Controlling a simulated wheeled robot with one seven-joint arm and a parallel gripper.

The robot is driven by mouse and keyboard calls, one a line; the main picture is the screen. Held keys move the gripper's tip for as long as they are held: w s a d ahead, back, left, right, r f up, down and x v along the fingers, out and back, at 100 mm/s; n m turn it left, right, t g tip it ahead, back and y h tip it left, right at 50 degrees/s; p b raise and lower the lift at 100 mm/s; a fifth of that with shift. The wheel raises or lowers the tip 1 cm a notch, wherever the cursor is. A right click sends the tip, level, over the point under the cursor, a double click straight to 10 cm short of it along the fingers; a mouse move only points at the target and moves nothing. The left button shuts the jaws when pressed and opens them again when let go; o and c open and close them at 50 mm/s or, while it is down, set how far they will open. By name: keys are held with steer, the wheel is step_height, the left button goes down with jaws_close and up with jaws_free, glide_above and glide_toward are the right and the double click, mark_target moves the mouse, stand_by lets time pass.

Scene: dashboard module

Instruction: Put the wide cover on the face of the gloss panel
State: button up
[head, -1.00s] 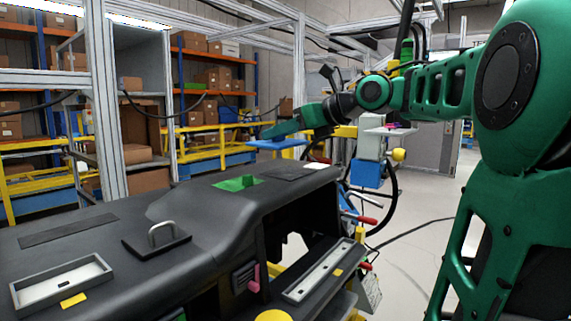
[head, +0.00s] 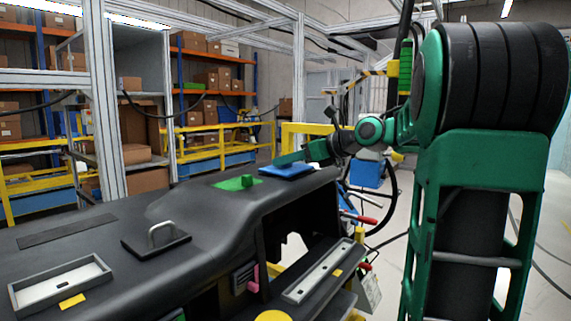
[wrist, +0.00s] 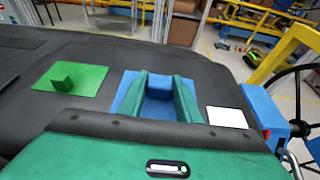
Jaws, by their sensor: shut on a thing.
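A blue cover (head: 287,170), a flat plate with a block-shaped grip (wrist: 161,86), is in my gripper (wrist: 160,97). The green fingers are shut on the two sides of the block. In the head view the gripper (head: 290,158) is over the far end of the dark dashboard (head: 215,210), and the plate lies level, low over its top. I cannot tell whether it touches. The dark panel patch at that spot is hidden under the plate. A white patch (wrist: 227,117) shows to its right in the wrist view. I cannot tell which patch is the gloss panel.
A green plate with a green cube (wrist: 63,77) sits left of the blue cover, with a gap of bare dashboard. Nearer on the dashboard are a dark plate with a metal handle (head: 157,243) and a grey tray (head: 60,286). Red-handled clamps (head: 362,219) stand beyond the right edge.

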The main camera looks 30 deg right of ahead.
steer(key=shift+f, duration=0.15)
steer(key=o, duration=1.1)
steer(key=v, duration=1.2)
steer(key=shift+s, duration=0.1)
